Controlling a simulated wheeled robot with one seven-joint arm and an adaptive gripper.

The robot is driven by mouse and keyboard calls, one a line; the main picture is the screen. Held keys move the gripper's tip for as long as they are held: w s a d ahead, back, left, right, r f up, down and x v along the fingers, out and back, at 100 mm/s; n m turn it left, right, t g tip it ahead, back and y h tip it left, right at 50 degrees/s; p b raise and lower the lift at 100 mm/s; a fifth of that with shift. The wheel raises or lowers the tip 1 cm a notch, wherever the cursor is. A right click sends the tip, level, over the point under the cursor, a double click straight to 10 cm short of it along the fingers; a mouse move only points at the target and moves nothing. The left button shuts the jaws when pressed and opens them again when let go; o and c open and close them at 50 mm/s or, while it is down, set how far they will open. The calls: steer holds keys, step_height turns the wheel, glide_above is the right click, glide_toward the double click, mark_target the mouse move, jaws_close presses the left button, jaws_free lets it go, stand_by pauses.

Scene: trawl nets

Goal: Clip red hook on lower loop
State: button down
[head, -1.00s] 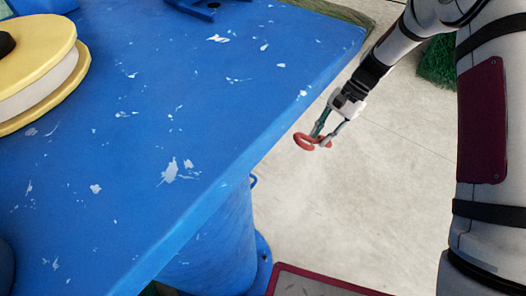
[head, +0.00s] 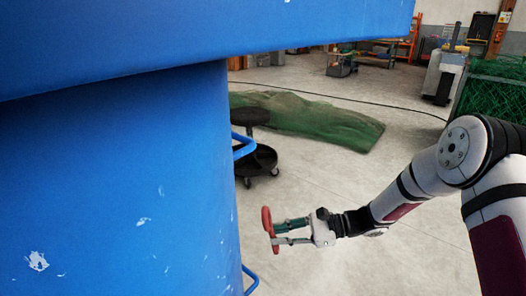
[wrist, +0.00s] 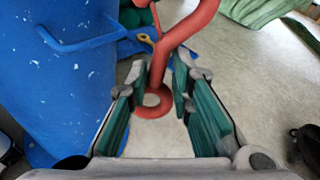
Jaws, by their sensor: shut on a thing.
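The red hook (head: 267,222) is held in my gripper (head: 277,233), to the right of the blue column (head: 130,190) in the head view. It hangs clear of the column and touches no loop that I can see. In the wrist view the red hook (wrist: 180,60) rises between the green-padded fingers of my gripper (wrist: 165,88), with its round eye low between them. Two blue loops stick out from the column's right side: an upper loop (head: 244,148) and the lower loop (head: 251,281), partly cut by the frame edge. One blue loop (wrist: 85,45) shows left of the hook; I cannot tell which.
The blue top (head: 200,35) overhangs the column. A black wheeled stool (head: 255,160) and a green net heap (head: 310,122) lie behind on the floor. A green net stack (head: 490,95) stands at the right. Bare floor lies right of the column.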

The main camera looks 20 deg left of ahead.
steer(key=w+a+f+m+t+y+b, duration=0.2)
steer(key=a+f+t+y+b, duration=0.1)
steer(key=a+f+b, duration=0.2)
step_height(320, 180, down, 2)
steer(key=b, duration=0.3)
steer(key=shift+w+a+m+y+b, duration=0.15)
steer(key=shift+w+m+y+b, duration=0.1)
steer(key=shift+m+y+b, duration=0.1)
steer(key=shift+s, duration=0.15)
steer(key=s+d+p, duration=0.1)
steer(key=s, duration=0.8)
steer(key=shift+s+d, duration=0.15)
steer(key=shift+s, duration=0.25)
stand_by(1.2)
steer(key=shift+s, duration=0.15)
stand_by(0.8)
steer(key=shift+s+d+f, duration=0.1)
steer(key=shift+s+f, duration=0.2)
steer(key=shift+s, duration=0.4)
stand_by(1.1)
